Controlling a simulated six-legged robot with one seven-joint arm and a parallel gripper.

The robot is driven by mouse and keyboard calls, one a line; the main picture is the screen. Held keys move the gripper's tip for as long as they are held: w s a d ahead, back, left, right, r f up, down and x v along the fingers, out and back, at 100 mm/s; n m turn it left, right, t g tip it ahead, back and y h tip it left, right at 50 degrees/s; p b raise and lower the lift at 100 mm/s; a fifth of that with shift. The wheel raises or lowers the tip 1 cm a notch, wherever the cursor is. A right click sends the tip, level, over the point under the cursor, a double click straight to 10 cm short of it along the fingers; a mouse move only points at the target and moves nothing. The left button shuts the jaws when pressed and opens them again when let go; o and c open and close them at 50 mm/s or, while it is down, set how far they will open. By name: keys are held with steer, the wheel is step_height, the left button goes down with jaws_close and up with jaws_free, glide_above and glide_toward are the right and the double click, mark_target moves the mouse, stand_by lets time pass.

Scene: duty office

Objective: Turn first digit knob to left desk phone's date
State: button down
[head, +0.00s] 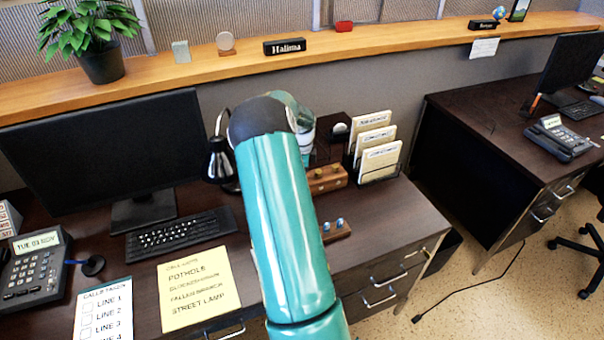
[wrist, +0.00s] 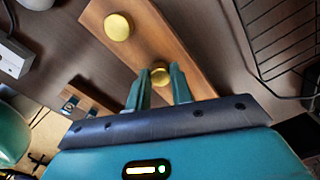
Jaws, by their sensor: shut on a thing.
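The left desk phone (head: 35,268) is dark, with a lit display (head: 37,241) that seems to read "TUE 03 NOV". A wooden block (head: 327,179) stands on the desk beside my arm; it also shows in the wrist view (wrist: 140,49). The block bears two round brass knobs: a far one (wrist: 118,27), free, and a near one (wrist: 160,74). My gripper (wrist: 159,78) is shut on the near knob, a finger on each side. In the head view my arm hides the gripper. No digit is readable on the block.
A smaller wooden block with light blue knobs (head: 335,230) lies nearer the desk's front. A wire file rack (head: 380,174) is right of the knob block, and a dark lamp (head: 220,163) is left of my arm. A keyboard (head: 180,233) and yellow note (head: 198,289) lie left.

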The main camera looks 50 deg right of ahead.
steer(key=c, duration=1.2)
jaws_free()
steer(key=shift+w, duration=0.1)
steer(key=shift+c, duration=0.2)
step_height(320, 180, up, 14)
steer(key=shift+f, duration=0.1)
